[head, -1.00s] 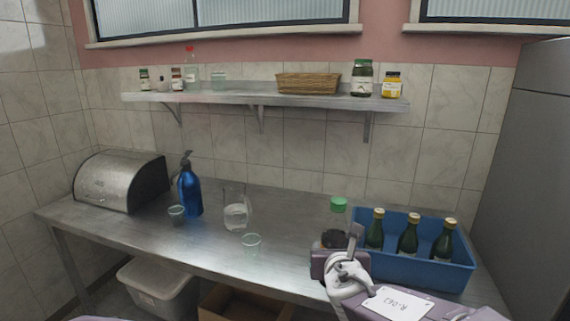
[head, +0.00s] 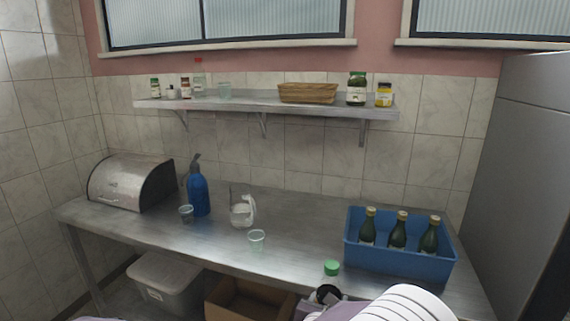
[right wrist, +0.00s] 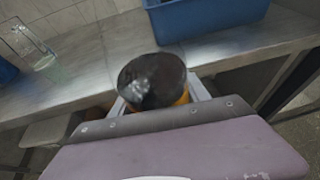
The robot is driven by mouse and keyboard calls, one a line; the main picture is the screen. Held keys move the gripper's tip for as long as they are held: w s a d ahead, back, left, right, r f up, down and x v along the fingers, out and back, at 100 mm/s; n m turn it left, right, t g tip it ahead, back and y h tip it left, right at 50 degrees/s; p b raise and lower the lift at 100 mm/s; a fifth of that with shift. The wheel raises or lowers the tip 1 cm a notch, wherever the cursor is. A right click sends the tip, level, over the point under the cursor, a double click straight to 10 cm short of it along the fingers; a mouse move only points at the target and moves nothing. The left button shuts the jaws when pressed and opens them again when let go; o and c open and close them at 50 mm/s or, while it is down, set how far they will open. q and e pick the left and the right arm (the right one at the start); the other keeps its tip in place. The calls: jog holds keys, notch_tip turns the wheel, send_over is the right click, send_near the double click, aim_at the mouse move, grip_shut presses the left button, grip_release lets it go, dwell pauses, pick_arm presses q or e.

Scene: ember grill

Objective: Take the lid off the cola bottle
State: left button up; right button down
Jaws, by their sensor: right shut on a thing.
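My left gripper is not in view.
A blue crate (head: 395,262) with several dark green bottles (head: 398,232) stands behind on the steel table (head: 310,225). A cup (head: 257,240), a glass jug (head: 241,210) and a blue siphon (head: 198,192) stand further left. An open cardboard box (head: 250,301) is below.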

jog(key=s+d+f+m+g+h+p, duration=0.4)
jog(key=s+d+f, duration=0.3)
jog(key=s, duration=0.4)
jog(key=shift+d+f+m+h+p, duration=0.15)
jog(key=shift+f+m+h+p, duration=0.55)
jog(key=shift+m, duration=0.2)
